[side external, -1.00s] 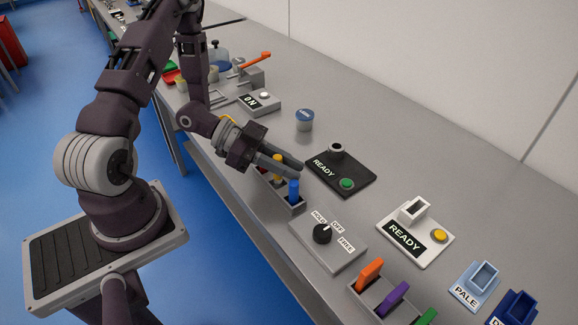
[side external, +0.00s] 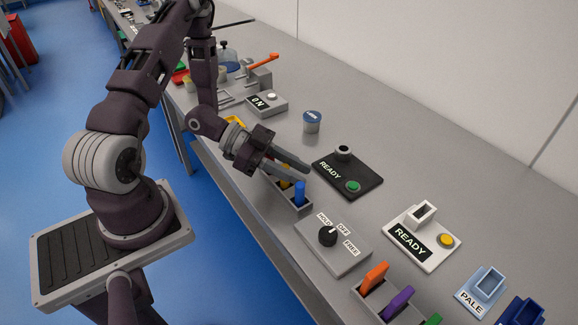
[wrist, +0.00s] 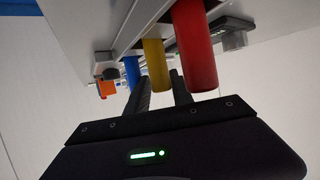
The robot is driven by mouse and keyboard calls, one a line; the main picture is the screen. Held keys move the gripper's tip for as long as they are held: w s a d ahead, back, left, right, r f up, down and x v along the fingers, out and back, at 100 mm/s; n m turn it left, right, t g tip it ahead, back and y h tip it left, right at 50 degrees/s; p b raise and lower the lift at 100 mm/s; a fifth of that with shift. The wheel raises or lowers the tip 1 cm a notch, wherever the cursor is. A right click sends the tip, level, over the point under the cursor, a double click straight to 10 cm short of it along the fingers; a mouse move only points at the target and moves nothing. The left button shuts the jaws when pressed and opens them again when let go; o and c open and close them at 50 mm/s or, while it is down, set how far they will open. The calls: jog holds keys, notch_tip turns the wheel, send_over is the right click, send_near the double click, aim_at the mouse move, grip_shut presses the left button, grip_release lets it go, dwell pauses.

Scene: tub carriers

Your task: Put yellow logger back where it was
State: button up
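The yellow logger (side external: 285,183) stands in a small grey rack (side external: 293,206) near the bench's front edge, partly hidden behind my fingers. In the wrist view the yellow logger (wrist: 155,66) is between a red cylinder (wrist: 194,45) and a blue cylinder (wrist: 132,72). The blue one (side external: 299,192) also stands at the rack's near end in the side view. My gripper (side external: 306,174) is at the rack, its fingers spread apart. In the wrist view my gripper (wrist: 160,92) has a finger on each side of the yellow logger's end, with gaps showing. Contact is not visible.
A black READY panel (side external: 335,182) and a grey dial box (side external: 345,256) flank the rack. A white READY panel (side external: 425,252) and a holder with orange and purple pieces (side external: 374,301) lie nearer. A lidded tub (side external: 312,122) stands behind. Bare bench lies along the wall.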

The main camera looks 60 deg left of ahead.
jog(key=r+v, duration=0.1)
jog(key=v, duration=1.1)
jog(key=w+a+r+y, duration=0.3)
jog(key=w+a+y, duration=0.2)
jog(key=w+y, duration=0.35)
notch_tip(320, 180, up, 11)
jog(key=n+t+y, duration=0.1)
jog(key=n+y, duration=0.4)
jog(key=y, duration=0.1)
jog(key=s+d+r+n+g+h, duration=0.2)
jog(key=s+d+n+g+h, duration=0.1)
jog(key=s+d, duration=1.3)
jog(key=s+n+h, duration=0.1)
jog(key=s+n, duration=0.1)
jog(key=s, duration=0.1)
jog(key=shift+s+d+r+g, duration=0.15)
jog(key=shift+r+g, duration=0.1)
jog(key=shift+g, duration=0.05)
